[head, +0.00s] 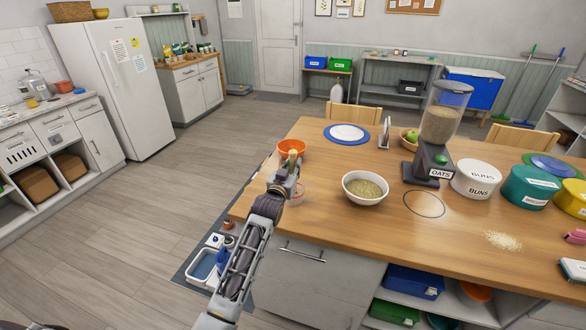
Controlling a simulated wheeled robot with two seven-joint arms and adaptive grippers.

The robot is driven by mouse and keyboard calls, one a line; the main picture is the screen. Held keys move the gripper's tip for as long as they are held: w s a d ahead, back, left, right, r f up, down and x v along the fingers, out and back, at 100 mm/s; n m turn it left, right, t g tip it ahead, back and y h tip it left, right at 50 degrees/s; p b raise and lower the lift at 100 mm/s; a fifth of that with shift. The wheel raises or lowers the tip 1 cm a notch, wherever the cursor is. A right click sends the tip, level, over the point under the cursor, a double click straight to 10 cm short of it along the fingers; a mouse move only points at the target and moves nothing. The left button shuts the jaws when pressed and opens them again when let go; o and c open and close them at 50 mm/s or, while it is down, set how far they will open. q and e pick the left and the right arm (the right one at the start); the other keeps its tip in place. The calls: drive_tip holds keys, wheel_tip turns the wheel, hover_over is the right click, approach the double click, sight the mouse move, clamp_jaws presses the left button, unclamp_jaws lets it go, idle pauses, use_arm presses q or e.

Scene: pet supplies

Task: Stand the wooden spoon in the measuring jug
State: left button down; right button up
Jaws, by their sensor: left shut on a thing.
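My left gripper (290,172) is over the table's left end, shut on the wooden spoon (293,155). A short light-brown part of the spoon sticks up above the fingers; the rest is hidden by the gripper. The clear measuring jug (298,196) with reddish marks stands on the table just below and right of the gripper, partly hidden by it. I cannot tell whether the spoon's lower end is inside the jug or above it. My right gripper is not in view.
An orange bowl (291,145) is just behind the gripper. A white bowl of grain (365,204) stands to the right, before the oats dispenser (439,125) and several tubs. The wooden table top (325,168) is clear between jug and white bowl.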

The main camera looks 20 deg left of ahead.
use_arm(q)
drive_tip(key=shift+f, duration=0.35)
drive_tip(key=c, duration=1.3)
unclamp_jaws()
drive_tip(key=shift+c, duration=0.2)
drive_tip(key=s+b, duration=0.1)
drive_tip(key=s, duration=1.1)
drive_tip(key=shift+a, duration=0.2)
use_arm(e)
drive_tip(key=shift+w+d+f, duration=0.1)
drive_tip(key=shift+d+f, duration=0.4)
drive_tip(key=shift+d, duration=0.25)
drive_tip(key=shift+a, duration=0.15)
